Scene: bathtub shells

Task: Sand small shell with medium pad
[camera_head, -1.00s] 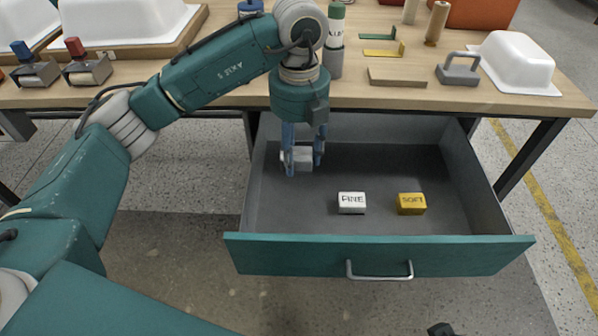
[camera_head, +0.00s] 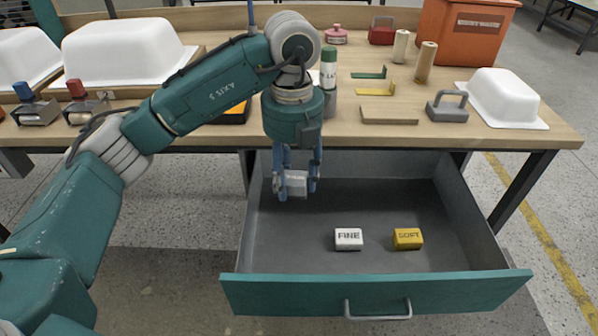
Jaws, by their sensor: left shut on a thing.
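My left gripper (camera_head: 296,188) points down over the back left part of the open drawer (camera_head: 376,294). It is shut on a light grey pad (camera_head: 297,180) with a label too small to read surely. The pad appears held above the drawer floor. A white pad marked FINE (camera_head: 348,239) and a yellow pad marked SOFT (camera_head: 407,239) lie on the drawer floor, nearer the front. The small white shell (camera_head: 503,97) lies upside down at the right end of the bench. My right gripper is out of view.
A grey handled block (camera_head: 447,107), a flat wooden board (camera_head: 389,115) and a green-white bottle (camera_head: 328,68) are on the bench (camera_head: 370,133). Larger white shells (camera_head: 125,50) stand at left. An orange bin (camera_head: 465,30) is at the back right.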

